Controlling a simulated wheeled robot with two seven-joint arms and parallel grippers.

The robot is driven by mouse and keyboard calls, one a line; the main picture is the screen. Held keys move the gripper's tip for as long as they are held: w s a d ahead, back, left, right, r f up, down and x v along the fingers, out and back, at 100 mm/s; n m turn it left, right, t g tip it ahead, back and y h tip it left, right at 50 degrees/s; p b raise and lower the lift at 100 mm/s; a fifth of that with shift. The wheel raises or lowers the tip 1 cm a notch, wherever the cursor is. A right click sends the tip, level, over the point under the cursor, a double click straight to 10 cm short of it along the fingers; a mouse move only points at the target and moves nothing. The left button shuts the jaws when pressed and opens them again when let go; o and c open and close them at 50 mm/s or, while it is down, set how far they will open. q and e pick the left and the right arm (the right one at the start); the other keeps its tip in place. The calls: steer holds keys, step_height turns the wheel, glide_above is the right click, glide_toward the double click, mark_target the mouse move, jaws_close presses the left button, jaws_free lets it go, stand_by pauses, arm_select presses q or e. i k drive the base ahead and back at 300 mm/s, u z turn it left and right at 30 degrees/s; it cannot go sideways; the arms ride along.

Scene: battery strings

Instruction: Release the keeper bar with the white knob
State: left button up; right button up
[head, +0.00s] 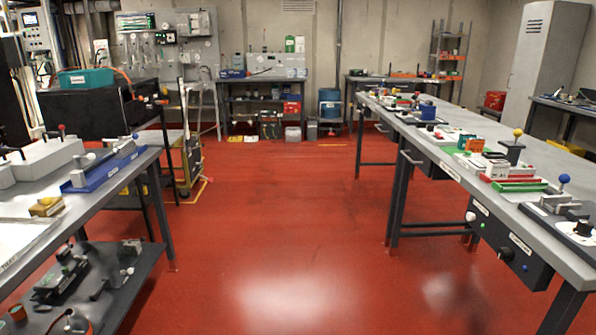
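A round white knob (470,216) shows at the front of the right workbench, just below the tabletop edge, at the left end of a dark labelled box (512,247). A keeper bar cannot be made out clearly at this distance. A black knob (506,253) and a small blue knob (525,267) sit on the same box front, to the right of the white knob. Neither of my grippers is in view.
The right workbench (455,160) carries several fixtures, one with a blue ball knob (564,179). The left workbench (75,200) holds a blue fixture (105,170). A yellow cart (190,160) stands beyond it. The red floor (300,230) between the benches is clear.

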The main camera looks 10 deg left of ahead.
mark_target(91, 156)
steer(key=u, duration=0.4)
steer(key=i, duration=2.2)
steer(key=u, duration=2)
steer(key=i, duration=1.05)
steer(key=u, duration=0.85)
